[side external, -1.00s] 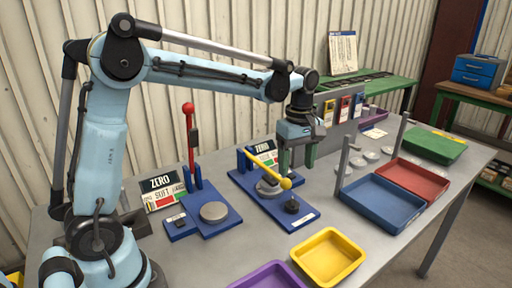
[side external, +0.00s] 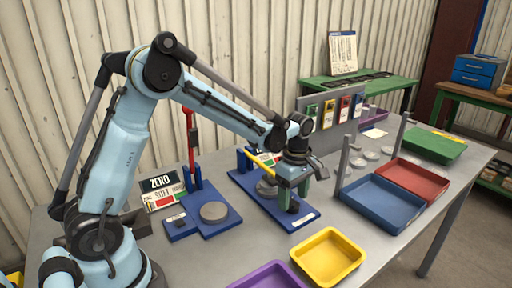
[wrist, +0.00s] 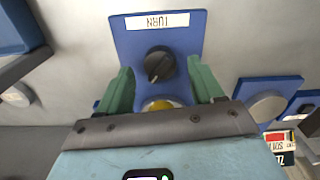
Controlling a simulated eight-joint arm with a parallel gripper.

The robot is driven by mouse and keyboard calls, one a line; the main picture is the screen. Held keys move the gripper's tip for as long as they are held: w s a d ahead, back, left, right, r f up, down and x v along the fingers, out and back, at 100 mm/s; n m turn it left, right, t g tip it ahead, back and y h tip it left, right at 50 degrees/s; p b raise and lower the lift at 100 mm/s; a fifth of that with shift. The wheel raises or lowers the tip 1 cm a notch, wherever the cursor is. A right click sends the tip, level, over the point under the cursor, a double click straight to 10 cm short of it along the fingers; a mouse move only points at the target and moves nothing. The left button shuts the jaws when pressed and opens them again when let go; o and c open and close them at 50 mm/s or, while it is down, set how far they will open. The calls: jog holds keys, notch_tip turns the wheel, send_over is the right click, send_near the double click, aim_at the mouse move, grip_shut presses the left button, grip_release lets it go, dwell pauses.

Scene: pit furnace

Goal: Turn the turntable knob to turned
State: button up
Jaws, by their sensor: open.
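The turntable knob (wrist: 159,64) is a round black knob with a raised grip bar and a pale pointer line. It sits on a blue base plate (wrist: 190,30) beside a white label reading TURN (wrist: 165,20). In the side view the knob (side external: 293,208) shows partly, low beneath my gripper. My gripper (side external: 293,197) points down above the plate, its green fingers apart. In the wrist view the gripper (wrist: 159,72) has one finger on each side of the knob, with gaps. I cannot tell whether the tips reach the knob's height.
A red-handled fixture (side external: 190,140) stands to the left. A yellow tray (side external: 328,279) and a blue tray (side external: 418,222) lie in front and right.

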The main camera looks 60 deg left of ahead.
jog(key=shift+f, duration=0.95)
jog(key=c, duration=1.1)
jog(key=shift+o, duration=0.2)
jog(key=shift+m, duration=1.5)
jog(key=o, duration=1.1)
jog(key=shift+c, duration=0.2)
jog(key=shift+r, duration=0.1)
